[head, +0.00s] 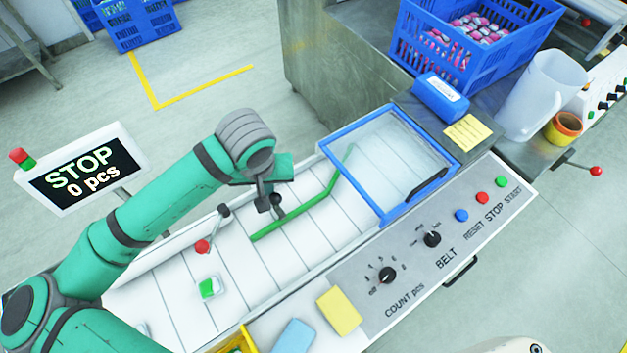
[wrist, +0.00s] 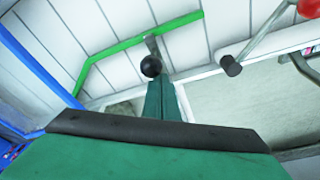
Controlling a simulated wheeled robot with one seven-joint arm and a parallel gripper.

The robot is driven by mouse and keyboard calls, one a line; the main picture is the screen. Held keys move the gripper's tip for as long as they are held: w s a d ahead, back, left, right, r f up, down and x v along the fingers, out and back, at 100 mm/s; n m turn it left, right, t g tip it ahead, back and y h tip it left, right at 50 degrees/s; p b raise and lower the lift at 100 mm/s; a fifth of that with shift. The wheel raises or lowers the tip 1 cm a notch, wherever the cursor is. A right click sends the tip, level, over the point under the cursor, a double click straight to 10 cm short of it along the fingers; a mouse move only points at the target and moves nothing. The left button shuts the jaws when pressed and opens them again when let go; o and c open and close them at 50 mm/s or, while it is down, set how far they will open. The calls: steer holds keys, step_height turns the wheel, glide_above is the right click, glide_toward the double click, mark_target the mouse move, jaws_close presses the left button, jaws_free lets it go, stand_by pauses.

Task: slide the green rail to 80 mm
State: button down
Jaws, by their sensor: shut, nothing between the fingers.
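The green rail (head: 300,217) lies over the white slatted belt, with a bend toward the blue-framed clear cover. It also shows across the top of the wrist view (wrist: 130,42). A black ball knob (wrist: 151,67) sits on a grey post beside the rail; in the head view the knob (head: 277,200) is partly hidden by my gripper. My gripper (head: 263,205) points down at the belt's far edge, close to the knob. In the wrist view its fingers (wrist: 162,98) are shut and empty, with their tips at the knob; I cannot tell whether they touch. No millimetre scale is readable.
A red-knobbed lever (head: 203,246) stands just left of my gripper. The blue-framed cover (head: 380,213) closes off the belt's right part. A white-green piece (head: 208,288) lies on the belt. The sign (head: 82,170) reads STOP, 0 pcs. The control panel (head: 430,255) runs along the near side.

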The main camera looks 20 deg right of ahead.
mark_target(277, 201)
steer(key=shift+s+d, duration=0.25)
steer(key=shift+s, duration=0.55)
steer(key=shift+s+d, duration=0.2)
steer(key=shift+s, duration=0.65)
steer(key=shift+s+d, duration=0.2)
steer(key=shift+s, duration=0.35)
steer(key=shift+s+d, duration=0.2)
steer(key=shift+s, duration=0.3)
steer(key=shift+w, duration=0.2)
steer(key=shift+w+a, duration=0.25)
steer(key=shift+w, duration=0.3)
steer(key=shift+w+v, duration=0.25)
steer(key=shift+v, duration=1.05)
steer(key=shift+w+v, duration=0.3)
steer(key=shift+v, duration=1)
steer(key=shift+w+v, duration=0.25)
steer(key=shift+v, duration=1.05)
steer(key=shift+d+r, duration=0.15)
steer(key=shift+r, duration=0.05)
